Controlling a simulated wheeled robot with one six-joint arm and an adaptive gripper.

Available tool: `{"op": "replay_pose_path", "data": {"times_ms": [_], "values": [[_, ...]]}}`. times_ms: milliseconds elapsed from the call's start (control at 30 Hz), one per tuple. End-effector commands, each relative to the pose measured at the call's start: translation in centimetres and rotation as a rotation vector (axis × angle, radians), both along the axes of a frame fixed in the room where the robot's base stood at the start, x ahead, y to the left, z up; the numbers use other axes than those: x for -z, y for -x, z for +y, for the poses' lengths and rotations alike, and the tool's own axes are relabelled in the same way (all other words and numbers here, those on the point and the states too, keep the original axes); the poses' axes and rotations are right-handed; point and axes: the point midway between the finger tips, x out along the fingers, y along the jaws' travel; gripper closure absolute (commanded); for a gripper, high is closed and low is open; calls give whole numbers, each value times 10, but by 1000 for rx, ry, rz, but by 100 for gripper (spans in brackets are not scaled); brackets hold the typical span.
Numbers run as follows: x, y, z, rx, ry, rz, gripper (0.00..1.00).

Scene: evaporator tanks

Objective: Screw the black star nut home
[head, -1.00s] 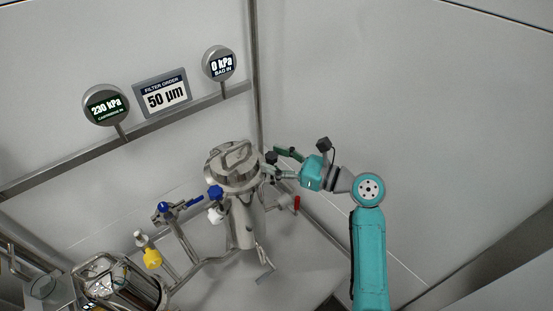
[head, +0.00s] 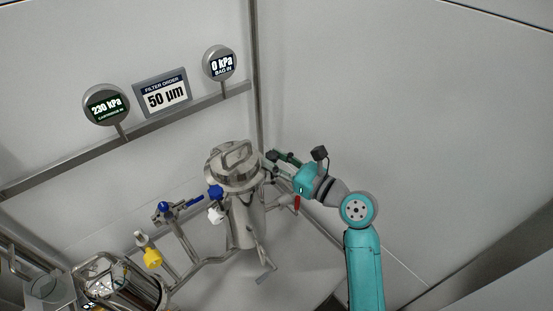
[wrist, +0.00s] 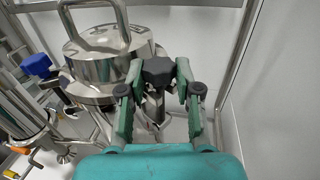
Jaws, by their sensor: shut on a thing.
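The black star nut (wrist: 158,70) sits between the two green fingers of my gripper (wrist: 159,82), with the dark fingertips against its sides. A metal stem shows below the nut, beside the rim of the steel filter housing. The housing's domed lid (wrist: 108,52) is on, and the housing also shows in the head view (head: 243,215). My gripper (head: 271,164) reaches the lid's right side there; the nut is small and dark between the fingers. How far down the thread the nut sits cannot be told. A blue star nut (head: 215,192) is at the lid's left front.
A white knob (head: 216,215) is below the blue nut. A red handle (head: 296,203) is close under my wrist. A blue-handled valve (head: 165,210), a yellow knob (head: 152,258) and a second steel vessel (head: 125,290) stand left.

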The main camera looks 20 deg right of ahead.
Motion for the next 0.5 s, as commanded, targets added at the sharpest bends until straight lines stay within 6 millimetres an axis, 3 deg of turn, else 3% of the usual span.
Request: {"op": "replay_pose_path", "data": {"times_ms": [500], "values": [[0,2,6,284,1,-1,100]]}}
